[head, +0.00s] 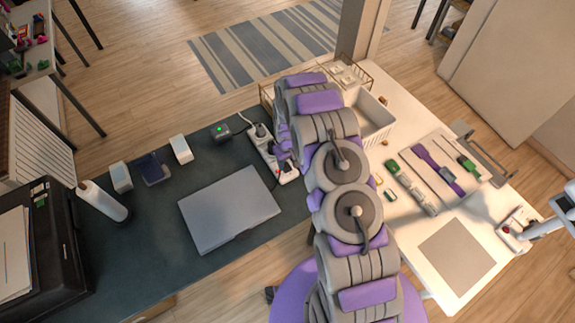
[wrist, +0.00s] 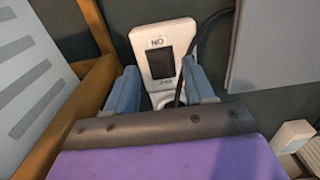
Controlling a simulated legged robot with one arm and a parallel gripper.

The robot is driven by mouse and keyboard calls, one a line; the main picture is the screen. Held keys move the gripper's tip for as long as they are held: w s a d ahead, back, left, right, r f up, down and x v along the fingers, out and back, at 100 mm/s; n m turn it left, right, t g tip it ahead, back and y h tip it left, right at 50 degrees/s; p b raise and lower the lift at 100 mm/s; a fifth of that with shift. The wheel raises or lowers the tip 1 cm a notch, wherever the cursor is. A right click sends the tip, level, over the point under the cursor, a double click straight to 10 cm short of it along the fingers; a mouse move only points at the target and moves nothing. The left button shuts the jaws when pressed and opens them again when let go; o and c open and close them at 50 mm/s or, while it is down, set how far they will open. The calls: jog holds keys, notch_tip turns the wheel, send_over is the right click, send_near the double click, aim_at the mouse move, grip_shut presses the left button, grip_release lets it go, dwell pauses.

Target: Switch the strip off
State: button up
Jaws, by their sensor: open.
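The white power strip (head: 288,177) lies on the dark desk, partly hidden behind my arm in the head view. In the wrist view the end of the strip (wrist: 179,29) lies ahead of my gripper. Its dark rocker switch (wrist: 160,62) sits between an ON label and an OFF label, both upside down in this view. I cannot tell which way the rocker is tipped. My gripper (wrist: 159,66) is open and empty, with one blue-grey finger on each side of the strip. I cannot tell whether the fingers touch it.
A black cable runs beside the strip. A closed grey laptop (head: 229,209) lies left of the strip, and a small black box with a green light (head: 220,132) stands behind it. A white table with a basket (head: 375,122) and tools is at right.

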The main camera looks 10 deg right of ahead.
aim_at(288, 169)
jog(key=shift+f, duration=1.65)
